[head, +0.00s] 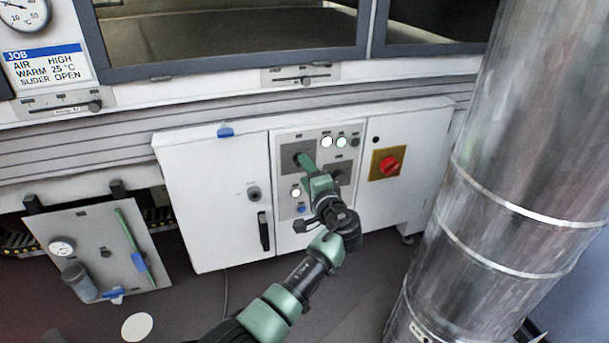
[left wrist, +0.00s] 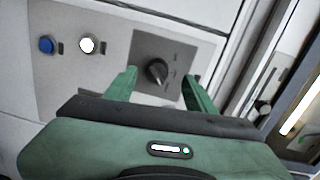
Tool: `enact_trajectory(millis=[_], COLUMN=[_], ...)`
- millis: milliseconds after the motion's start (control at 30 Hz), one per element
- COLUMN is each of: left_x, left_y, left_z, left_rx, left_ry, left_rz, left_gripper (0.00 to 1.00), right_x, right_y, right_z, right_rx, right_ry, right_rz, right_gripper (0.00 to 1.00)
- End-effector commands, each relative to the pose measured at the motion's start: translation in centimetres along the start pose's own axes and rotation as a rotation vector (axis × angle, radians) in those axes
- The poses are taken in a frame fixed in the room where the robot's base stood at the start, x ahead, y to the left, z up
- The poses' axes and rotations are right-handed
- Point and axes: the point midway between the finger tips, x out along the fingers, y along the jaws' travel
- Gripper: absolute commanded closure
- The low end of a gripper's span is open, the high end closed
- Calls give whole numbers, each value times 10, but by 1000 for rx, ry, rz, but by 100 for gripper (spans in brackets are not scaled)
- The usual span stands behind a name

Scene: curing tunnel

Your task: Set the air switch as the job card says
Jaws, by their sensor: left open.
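The job card (head: 45,62) at the upper left reads AIR HIGH, WARM 25 °C, SLIDER OPEN. In the left wrist view a dark rotary switch (left wrist: 157,71) sits on a grey plate (left wrist: 145,46) with small marks too blurred to read. My left gripper (head: 307,164) is at the white cabinet's control panel, in front of this upper left switch. In the left wrist view my left gripper (left wrist: 160,88) is open, with one finger on each side of the switch; contact cannot be told. A second dark switch (head: 341,172) is partly hidden by my gripper. My right gripper is not in view.
A white lamp or button (left wrist: 87,44) and a blue button (left wrist: 46,45) lie beside the switch plate. A red switch (head: 390,164) is to the right. A large metal duct (head: 510,160) stands at the right. Sliders (head: 305,80) run along the ledge above.

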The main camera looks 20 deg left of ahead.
Motion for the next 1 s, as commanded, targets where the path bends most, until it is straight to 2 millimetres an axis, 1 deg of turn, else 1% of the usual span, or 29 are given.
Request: enact_trajectory(millis=[100,233,533,567,667,767,867,900,967,1000], left_x=[-17,-27,-30,-30,-32,-39,-58,-70,-91,-108], left_y=[-1,-1,-1,-1,6,31,74,93,122,140], left_z=[1,2,3,3,8,30,70,90,120,140], left_rx=[-2,0,1,0,-13,-66,-166,-214,-290,-339], left_ry=[-1,-3,-4,-4,-10,-37,-92,-119,-164,-193], left_rz=[1,-1,-1,-1,17,89,224,289,394,464], left_gripper=[45,45,45,45,45,45,45,45,45,45], right_x=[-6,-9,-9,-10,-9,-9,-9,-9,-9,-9], right_y=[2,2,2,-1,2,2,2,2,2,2], right_z=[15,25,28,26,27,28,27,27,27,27], right_rx=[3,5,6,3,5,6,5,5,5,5], right_ry=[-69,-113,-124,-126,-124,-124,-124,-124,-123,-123], right_rz=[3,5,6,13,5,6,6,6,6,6], right_gripper=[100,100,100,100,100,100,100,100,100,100])
